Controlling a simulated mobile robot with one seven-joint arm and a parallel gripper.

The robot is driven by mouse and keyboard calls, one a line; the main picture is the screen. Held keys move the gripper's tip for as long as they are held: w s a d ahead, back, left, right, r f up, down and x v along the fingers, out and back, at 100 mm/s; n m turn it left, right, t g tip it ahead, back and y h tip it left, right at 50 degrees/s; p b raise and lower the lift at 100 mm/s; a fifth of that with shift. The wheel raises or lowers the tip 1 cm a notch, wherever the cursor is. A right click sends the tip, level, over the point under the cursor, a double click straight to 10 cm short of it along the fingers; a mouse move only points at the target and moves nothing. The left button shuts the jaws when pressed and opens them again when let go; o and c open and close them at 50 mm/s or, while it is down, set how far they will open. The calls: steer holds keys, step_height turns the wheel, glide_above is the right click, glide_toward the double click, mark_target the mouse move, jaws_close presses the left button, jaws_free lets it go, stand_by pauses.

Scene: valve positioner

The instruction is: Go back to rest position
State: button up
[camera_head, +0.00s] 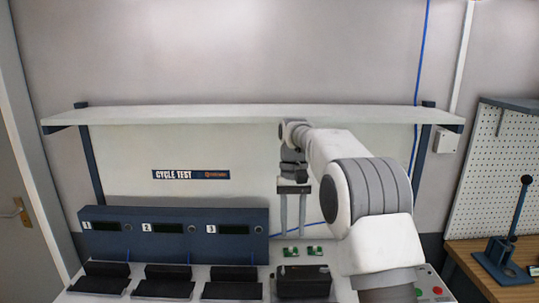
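My gripper (293,232) hangs at the end of my white and grey arm, pointing down over the right part of the bench. Its two fingers are apart, and nothing shows between them. A dark block-shaped device (302,283) stands on the bench below and slightly nearer than the gripper. The fingertips appear above the boards; how far above, I cannot tell.
A blue test unit (173,230) numbered 1 to 3 stands at left, with three black holders (163,283) in front. A white shelf (230,115) spans above. Push buttons (437,291) sit at the bench's right. A wooden table (465,252) bears a lever press (505,258) at far right.

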steer(key=s+d+r+t, duration=0.45)
steer(key=s+r, duration=0.55)
steer(key=s, duration=0.5)
steer(key=s+d+f+t, duration=0.2)
steer(key=s, duration=0.6)
steer(key=s+d+f+t, duration=0.1)
steer(key=s+f+t, duration=0.1)
steer(key=s, duration=0.6)
steer(key=shift+d+f, duration=0.4)
steer(key=shift+f, duration=0.2)
